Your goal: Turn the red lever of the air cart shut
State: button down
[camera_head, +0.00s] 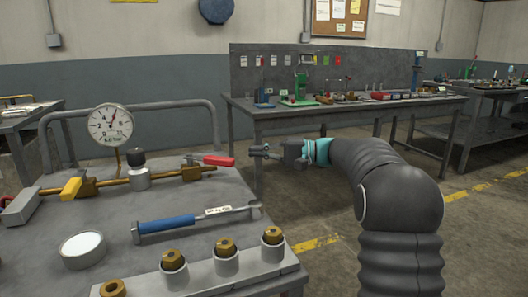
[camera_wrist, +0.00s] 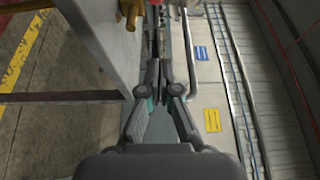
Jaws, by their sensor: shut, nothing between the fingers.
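The air cart (camera_head: 130,215) stands at the left in the head view, with a brass pipe (camera_head: 112,183) along it. The red lever (camera_head: 219,160) sits on a brass valve at the pipe's right end. It points right, roughly in line with the pipe. A yellow lever (camera_head: 71,188) is at the pipe's left part, and a round gauge (camera_head: 110,125) stands behind. My gripper (camera_head: 254,151) is shut and empty, just right of the red lever and apart from it. The wrist view shows the closed fingers (camera_wrist: 165,75); I cannot surely make out the lever there.
A blue-handled tool (camera_head: 190,220), a roll of tape (camera_head: 82,248) and a grey block with brass fittings (camera_head: 225,262) lie on the cart. A grey rail (camera_head: 170,103) runs behind the gauge. A workbench (camera_head: 350,105) with tools stands behind. Floor is clear between them.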

aim_at(209, 162)
jog(key=a, duration=0.2)
jog(key=s+a, duration=0.1)
jog(key=a, duration=0.1)
jog(key=s+a, duration=0.1)
jog(key=a, duration=0.1)
jog(key=shift+s, duration=0.1)
jog(key=shift+s+a, duration=0.3)
jog(key=shift+s, duration=0.2)
